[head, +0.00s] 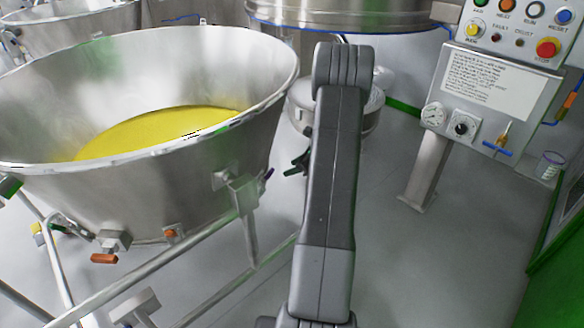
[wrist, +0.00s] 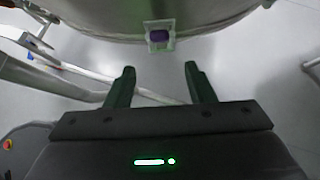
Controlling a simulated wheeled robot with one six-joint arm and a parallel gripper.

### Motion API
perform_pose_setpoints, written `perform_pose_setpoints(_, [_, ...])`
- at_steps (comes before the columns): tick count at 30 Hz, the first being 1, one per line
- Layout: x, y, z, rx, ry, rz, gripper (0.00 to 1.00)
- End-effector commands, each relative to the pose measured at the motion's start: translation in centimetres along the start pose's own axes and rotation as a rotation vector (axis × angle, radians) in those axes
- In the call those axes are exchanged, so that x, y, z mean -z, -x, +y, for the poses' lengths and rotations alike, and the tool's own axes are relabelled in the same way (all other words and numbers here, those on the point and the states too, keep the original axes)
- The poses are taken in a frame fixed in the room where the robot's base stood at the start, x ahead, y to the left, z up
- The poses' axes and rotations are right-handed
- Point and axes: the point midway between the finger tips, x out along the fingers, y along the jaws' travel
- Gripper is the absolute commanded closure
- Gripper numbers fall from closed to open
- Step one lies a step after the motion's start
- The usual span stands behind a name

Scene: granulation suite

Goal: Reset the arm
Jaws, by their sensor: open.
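My gripper (wrist: 158,80) shows in the wrist view with its two dark green fingers apart and nothing between them. Beyond the fingertips is the outer wall of a steel bowl (wrist: 95,18) with a purple-centred fitting (wrist: 159,36) on it. The large steel bowl (head: 225,145), with yellow material (head: 160,130) inside, is to the left of the arm.
A control panel (head: 500,85) with coloured buttons, a gauge and a red stop button stands on a post at the right. Steel frame tubes (head: 170,270) run under the bowl. A steel vessel (head: 340,12) is at the back. Grey floor (head: 440,270) is clear at lower right.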

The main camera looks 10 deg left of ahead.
Motion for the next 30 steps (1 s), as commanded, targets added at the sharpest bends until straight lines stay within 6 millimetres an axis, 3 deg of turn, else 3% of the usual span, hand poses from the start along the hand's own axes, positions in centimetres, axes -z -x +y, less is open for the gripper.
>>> perform_pose_setpoints(8, [0.0, -1.0, 0.0, -0.001, 0.0, -0.001, 0.51])
perform_pose_setpoints(24, [0.0, -11.1, 0.0, -0.002, 0.001, -0.001, 0.51])
perform_pose_setpoints(30, [0.0, -13.5, 0.0, -0.001, 0.001, 0.0, 0.51])
